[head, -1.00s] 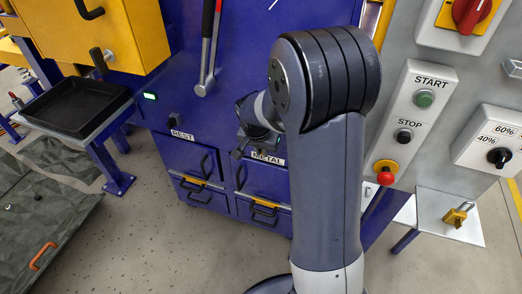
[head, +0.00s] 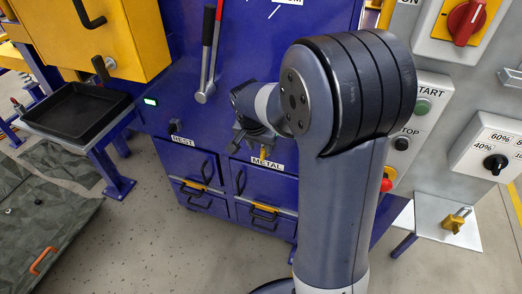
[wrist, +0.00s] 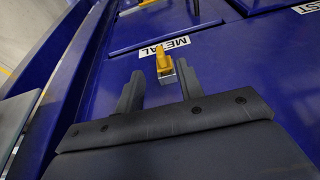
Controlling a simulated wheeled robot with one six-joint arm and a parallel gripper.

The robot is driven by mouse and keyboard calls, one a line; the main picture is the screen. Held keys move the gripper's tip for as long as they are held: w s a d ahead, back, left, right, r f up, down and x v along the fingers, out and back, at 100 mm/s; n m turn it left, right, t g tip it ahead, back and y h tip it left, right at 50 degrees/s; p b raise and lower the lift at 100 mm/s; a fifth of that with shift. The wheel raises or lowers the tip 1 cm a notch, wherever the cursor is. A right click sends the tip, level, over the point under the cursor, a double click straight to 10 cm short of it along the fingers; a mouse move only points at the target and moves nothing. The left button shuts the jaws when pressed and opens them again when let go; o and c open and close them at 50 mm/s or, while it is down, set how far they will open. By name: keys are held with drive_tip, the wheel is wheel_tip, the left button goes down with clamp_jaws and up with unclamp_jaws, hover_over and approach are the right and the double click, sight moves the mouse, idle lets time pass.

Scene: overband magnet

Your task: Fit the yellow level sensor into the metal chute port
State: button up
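The yellow level sensor (wrist: 164,62) shows in the wrist view just beyond my fingertips, beside the METAL label. A grey metal square piece (wrist: 166,77) is at its end nearer my gripper; I cannot tell whether this is the chute port or part of the sensor. My gripper (wrist: 158,88) is open, its two dark fingers spread with empty space between them and apart from the yellow piece. In the head view my gripper (head: 246,139) is small and partly hidden by my arm. A small yellow part (head: 263,152) shows just above the METAL label (head: 267,163).
Blue drawers (head: 261,192) with black and yellow handles are below the labels. A lever (head: 208,60) rises on the blue panel. A black tray (head: 75,110) stands at the left, and control boxes (head: 484,145) and a padlock shelf (head: 447,222) are on the right.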

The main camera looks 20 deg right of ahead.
sight(262, 157)
drive_tip(key=v, duration=0.4)
drive_tip(key=shift+r, duration=0.15)
drive_tip(key=b+x, duration=0.1)
drive_tip(key=x, duration=1)
drive_tip(key=shift+s+a, duration=0.1)
drive_tip(key=shift+s, duration=0.05)
drive_tip(key=shift+s+a+r, duration=0.1)
drive_tip(key=shift+s+a, duration=0.15)
drive_tip(key=shift+s, duration=0.05)
